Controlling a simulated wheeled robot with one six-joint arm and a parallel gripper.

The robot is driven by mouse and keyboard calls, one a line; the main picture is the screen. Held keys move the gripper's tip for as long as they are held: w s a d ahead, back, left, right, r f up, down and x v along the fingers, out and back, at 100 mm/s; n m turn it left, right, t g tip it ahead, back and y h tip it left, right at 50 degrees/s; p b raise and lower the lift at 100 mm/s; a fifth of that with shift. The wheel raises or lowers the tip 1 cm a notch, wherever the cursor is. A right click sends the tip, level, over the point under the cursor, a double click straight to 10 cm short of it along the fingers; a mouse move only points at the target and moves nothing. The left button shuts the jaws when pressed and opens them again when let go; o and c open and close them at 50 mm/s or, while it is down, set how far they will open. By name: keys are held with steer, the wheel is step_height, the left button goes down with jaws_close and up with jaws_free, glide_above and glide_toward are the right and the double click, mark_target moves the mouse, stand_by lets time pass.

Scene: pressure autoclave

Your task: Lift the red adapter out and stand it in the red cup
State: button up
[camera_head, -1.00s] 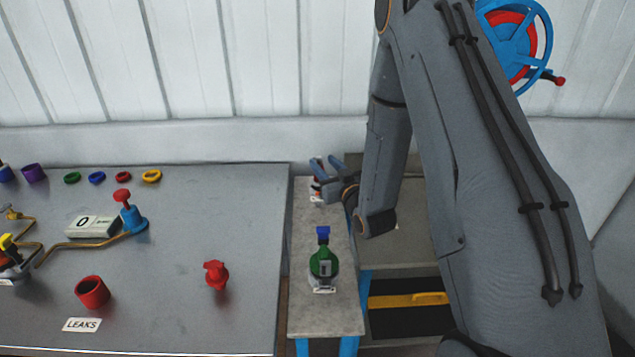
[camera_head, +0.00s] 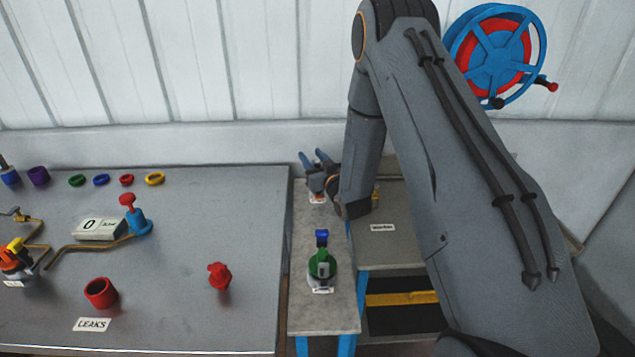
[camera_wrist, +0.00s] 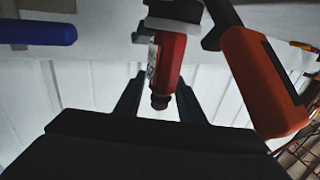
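A red cup (camera_head: 101,293) stands open end up on the left table, behind the LEAKS label. A red fitting (camera_head: 220,276) stands to its right. I cannot tell whether this fitting is the red adapter. My gripper (camera_head: 312,160) is at the far end of the narrow bench. In the wrist view my gripper (camera_wrist: 158,98) is open. A red part (camera_wrist: 168,65) with a pale label and dark tip shows between its fingers, with gaps on both sides. An orange handle (camera_wrist: 262,85) is close on the right and a blue bar (camera_wrist: 38,33) on the left.
A green and blue valve (camera_head: 322,264) stands on the narrow bench (camera_head: 325,315). The left table (camera_head: 175,320) also holds a blue valve with a red knob (camera_head: 136,218), a display box (camera_head: 99,229) and several coloured rings at the back. A blue and red wheel (camera_head: 497,55) is on the wall.

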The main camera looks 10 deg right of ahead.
jaws_close()
steer(key=shift+r, duration=0.1)
